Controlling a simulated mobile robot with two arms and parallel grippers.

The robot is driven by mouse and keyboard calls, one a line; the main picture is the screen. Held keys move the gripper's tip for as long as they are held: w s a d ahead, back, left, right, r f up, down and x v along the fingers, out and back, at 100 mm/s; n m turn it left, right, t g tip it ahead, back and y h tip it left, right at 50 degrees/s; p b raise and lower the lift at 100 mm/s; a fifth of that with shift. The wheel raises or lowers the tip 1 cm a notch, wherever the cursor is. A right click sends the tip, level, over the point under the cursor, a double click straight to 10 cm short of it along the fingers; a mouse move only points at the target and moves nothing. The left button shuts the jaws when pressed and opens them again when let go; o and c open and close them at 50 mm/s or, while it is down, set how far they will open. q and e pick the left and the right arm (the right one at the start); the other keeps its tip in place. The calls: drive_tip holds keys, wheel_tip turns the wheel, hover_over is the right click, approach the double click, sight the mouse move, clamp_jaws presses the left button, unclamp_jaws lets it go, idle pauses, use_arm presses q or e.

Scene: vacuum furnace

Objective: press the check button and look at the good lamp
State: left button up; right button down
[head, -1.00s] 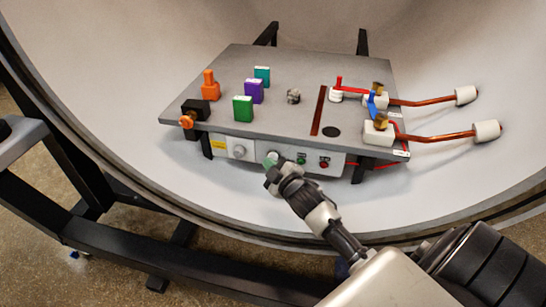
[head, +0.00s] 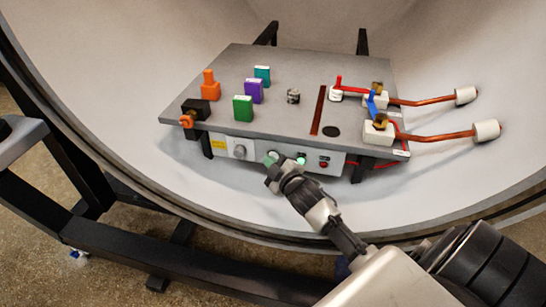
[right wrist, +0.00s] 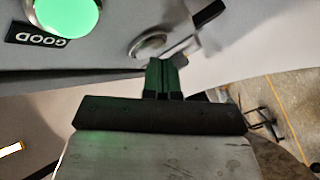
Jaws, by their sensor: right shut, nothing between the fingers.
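The equipment's front panel carries the good lamp (head: 301,160), which glows green. In the right wrist view the lamp (right wrist: 66,14) is bright green above its upside-down GOOD label. My right gripper (head: 272,172) is shut and empty, its tips at the panel just left of the lamp. A pale green round spot (head: 270,158), likely the check button, shows at the tips; I cannot tell whether they press it. In the right wrist view my fingertips (right wrist: 163,64) are beside a silver round part (right wrist: 150,45). My left gripper is not in view.
A silver knob (head: 240,151) is left on the panel and a red lamp (head: 323,163) right. Coloured blocks, such as a green one (head: 243,109), stand on the grey top (head: 290,65). Copper rods (head: 432,136) stick out at right. The curved chamber wall surrounds everything.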

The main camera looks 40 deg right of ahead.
idle(0.4)
drive_tip(key=shift+s+a+p, duration=0.45)
drive_tip(key=shift+s+a, duration=0.05)
drive_tip(key=shift+a, duration=0.05)
drive_tip(key=s+a+p, duration=0.2)
drive_tip(key=s+a, duration=0.1)
drive_tip(key=shift+s+a, duration=0.1)
drive_tip(key=shift+a, duration=0.3)
idle(0.8)
